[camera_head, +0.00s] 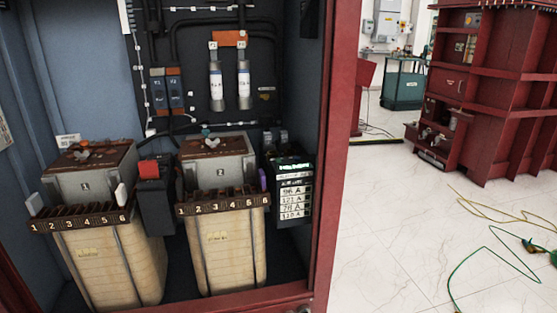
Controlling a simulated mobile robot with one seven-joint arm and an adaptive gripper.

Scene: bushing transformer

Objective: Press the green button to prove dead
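No green button can be made out clearly in the head view. An open red cabinet (335,150) fills the left half, with its dark back panel and lower shelf showing. Inside stand two cream transformer blocks, a left one (108,262) and a right one (232,250), each with terminals numbered 1 to 6. A small teal part (206,131) sits on top of the right block; I cannot tell what it is. A black unit with white labels (293,192) stands right of the blocks. My gripper is not in view.
A green device with a cable (541,249) lies on the white tiled floor (385,225) at the right edge. Yellow and green cables cross the floor there. A red machine (485,95) and a green cart (403,88) stand behind. The floor right of the cabinet is mostly clear.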

